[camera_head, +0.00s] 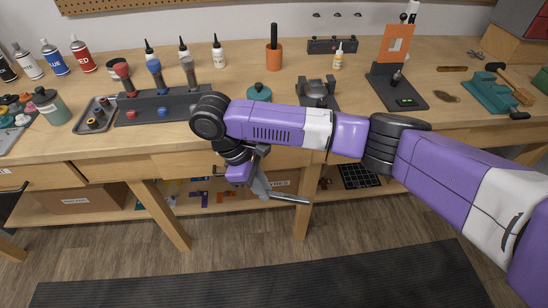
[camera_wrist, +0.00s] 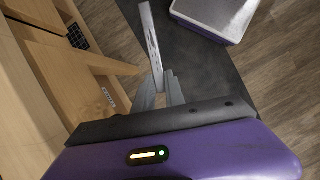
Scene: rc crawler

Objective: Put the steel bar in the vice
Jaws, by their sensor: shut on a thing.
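The steel bar (camera_head: 290,198) is a thin grey bar held in my gripper (camera_head: 262,187), in front of the bench and below the height of its top. In the wrist view the bar (camera_wrist: 152,38) extends away from between the fingertips of my gripper (camera_wrist: 160,92), slightly tilted. The fingers are shut on one end of it. A teal tool that looks like the vice (camera_head: 489,94) sits on the bench top at the far right, well away from my gripper. Its jaw gap is not clear from here.
The workbench (camera_head: 350,140) holds a tool rack (camera_head: 165,107), a grey device (camera_head: 318,92), an orange-panel stand (camera_head: 398,88) and several bottles. A hammer (camera_head: 512,85) lies against the teal tool. A lower shelf (camera_head: 225,205) and a dark floor mat (camera_head: 270,280) are below.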

